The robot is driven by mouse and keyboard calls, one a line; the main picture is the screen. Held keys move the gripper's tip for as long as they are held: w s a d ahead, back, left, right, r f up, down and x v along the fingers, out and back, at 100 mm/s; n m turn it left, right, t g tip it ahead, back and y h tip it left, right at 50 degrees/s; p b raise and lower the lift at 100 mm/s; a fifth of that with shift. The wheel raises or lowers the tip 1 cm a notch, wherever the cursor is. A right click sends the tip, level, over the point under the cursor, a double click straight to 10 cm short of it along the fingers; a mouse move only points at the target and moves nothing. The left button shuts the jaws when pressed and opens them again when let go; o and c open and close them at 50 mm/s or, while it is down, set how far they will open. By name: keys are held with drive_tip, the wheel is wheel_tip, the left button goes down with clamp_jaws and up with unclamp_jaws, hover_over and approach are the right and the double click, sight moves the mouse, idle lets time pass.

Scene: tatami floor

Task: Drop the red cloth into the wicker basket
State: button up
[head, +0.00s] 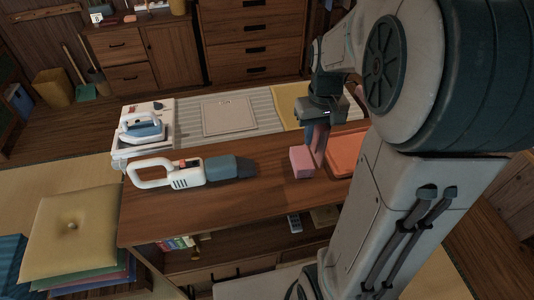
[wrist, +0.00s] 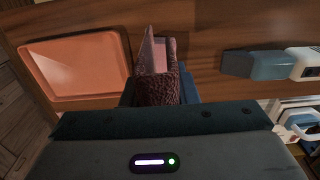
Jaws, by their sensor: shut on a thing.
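Stacked cushions (head: 72,232) are at the left. The table's middle front is clear.

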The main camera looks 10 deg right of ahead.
drive_tip(key=shift+w+a+f+p, duration=0.55)
drive_tip(key=shift+w+a+f, duration=0.65)
drive_tip(key=shift+a+f, duration=0.45)
drive_tip(key=shift+w+a+f+p, duration=0.6)
drive_tip(key=shift+w+a+f, duration=0.7)
drive_tip(key=shift+f, duration=0.6)
drive_tip(key=shift+w+a+f+p, duration=0.55)
drive_tip(key=shift+w+a+f, duration=0.6)
drive_tip(key=shift+a+f, duration=0.5)
drive_tip(key=shift+d+f, duration=0.15)
drive_tip(key=shift+f, duration=0.15)
drive_tip(key=o, duration=1)
drive_tip(key=shift+c, duration=0.2)
